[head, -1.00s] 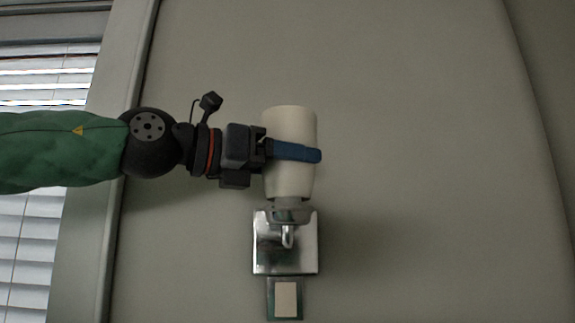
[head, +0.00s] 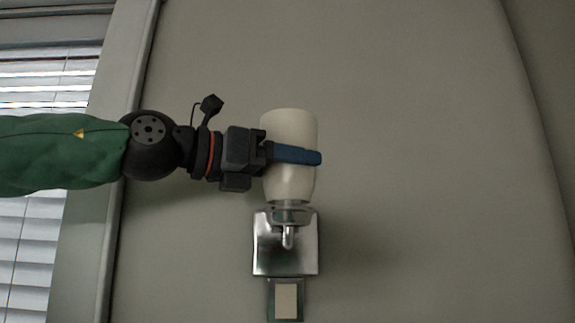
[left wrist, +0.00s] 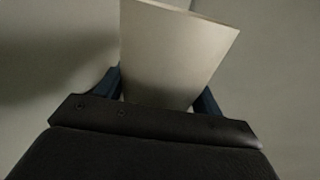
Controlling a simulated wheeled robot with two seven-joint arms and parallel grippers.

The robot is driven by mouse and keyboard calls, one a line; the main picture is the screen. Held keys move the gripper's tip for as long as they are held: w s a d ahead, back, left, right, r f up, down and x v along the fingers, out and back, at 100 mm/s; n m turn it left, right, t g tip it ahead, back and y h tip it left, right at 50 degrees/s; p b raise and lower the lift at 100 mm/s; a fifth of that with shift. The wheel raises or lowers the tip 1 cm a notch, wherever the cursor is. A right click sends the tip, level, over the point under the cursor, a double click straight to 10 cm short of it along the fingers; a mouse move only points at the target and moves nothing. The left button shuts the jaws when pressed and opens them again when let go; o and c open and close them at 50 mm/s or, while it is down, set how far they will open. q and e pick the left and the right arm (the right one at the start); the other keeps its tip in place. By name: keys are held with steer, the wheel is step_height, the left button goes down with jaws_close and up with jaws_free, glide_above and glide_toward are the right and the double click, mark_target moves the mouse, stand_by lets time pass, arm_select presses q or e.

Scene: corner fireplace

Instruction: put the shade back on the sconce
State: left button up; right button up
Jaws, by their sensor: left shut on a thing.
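The shade (head: 289,185) is a cream-white cylinder, a little narrower at its lower end. My left gripper (head: 297,155) comes in from the left and is shut on the shade around its middle, with a blue finger across its front. The sconce (head: 286,255) is a chrome square plate on the wall with a short arm and a round cup on top. The shade's lower end is at the cup, nearly upright; I cannot tell whether it is fully seated. In the left wrist view the shade (left wrist: 170,55) stands between the blue fingers. My right gripper is not in view.
A wall switch (head: 286,300) with a pale rocker sits just below the sconce plate. A window with white blinds (head: 25,240) and its frame are at the left. The wall to the right of the sconce is bare.

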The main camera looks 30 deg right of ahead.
mark_target(265, 171)
arm_select(q)
steer(key=shift+f+b, duration=0.5)
steer(key=shift+b, duration=0.15)
stand_by(0.7)
steer(key=o, duration=0.8)
steer(key=shift+o, duration=0.2)
steer(key=shift+a, duration=0.1)
steer(key=shift+a+f+b, duration=0.1)
steer(key=shift+a+b, duration=0.15)
steer(key=shift+b, duration=0.05)
steer(key=a+b, duration=0.1)
steer(key=a, duration=0.2)
steer(key=w+a+b, duration=0.1)
steer(key=a, duration=0.2)
steer(key=shift+w+b, duration=0.1)
steer(key=shift+b, duration=0.25)
steer(key=shift+a, duration=0.5)
